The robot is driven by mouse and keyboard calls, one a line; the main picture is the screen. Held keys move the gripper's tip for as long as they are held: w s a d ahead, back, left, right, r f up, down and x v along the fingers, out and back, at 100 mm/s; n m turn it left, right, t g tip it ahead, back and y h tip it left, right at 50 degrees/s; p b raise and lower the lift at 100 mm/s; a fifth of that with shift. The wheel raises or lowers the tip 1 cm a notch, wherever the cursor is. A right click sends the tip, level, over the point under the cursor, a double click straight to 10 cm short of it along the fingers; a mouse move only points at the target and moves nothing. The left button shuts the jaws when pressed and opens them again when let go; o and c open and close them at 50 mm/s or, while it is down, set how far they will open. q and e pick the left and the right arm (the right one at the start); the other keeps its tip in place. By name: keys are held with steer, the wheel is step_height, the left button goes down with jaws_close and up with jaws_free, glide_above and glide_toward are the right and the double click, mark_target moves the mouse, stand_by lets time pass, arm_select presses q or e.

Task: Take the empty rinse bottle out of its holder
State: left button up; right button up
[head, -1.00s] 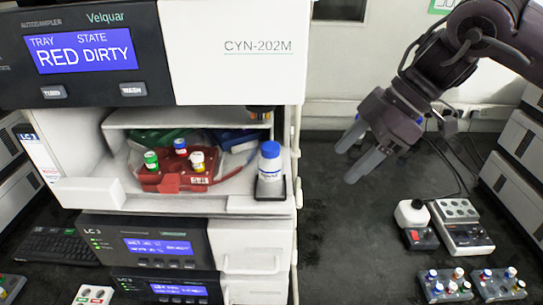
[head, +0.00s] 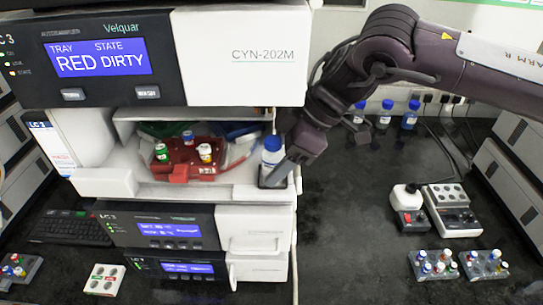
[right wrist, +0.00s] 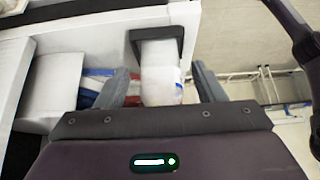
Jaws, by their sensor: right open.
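The rinse bottle (head: 270,158), pale with a blue cap, stands upright in its dark holder (head: 263,181) at the right end of the autosampler's open bay. In the right wrist view the bottle (right wrist: 160,75) shows between my fingers, with the square dark holder (right wrist: 134,44) beyond them. My right gripper (right wrist: 160,68) is open, with one finger on each side of the bottle and a small gap visible on both sides. In the head view its near finger (head: 281,172) partly covers the bottle's lower part. My left gripper is not in view.
A red tray (head: 179,172) with capped vials sits left of the bottle in the bay. The autosampler's white front panel (head: 240,58) overhangs above. Several blue-capped bottles (head: 409,116) stand at the back right.

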steer(key=shift+d+f, duration=0.1)
steer(key=shift+d, duration=0.05)
steer(key=shift+c, duration=0.3)
steer(key=c, duration=0.9)
steer(key=shift+c, duration=0.5)
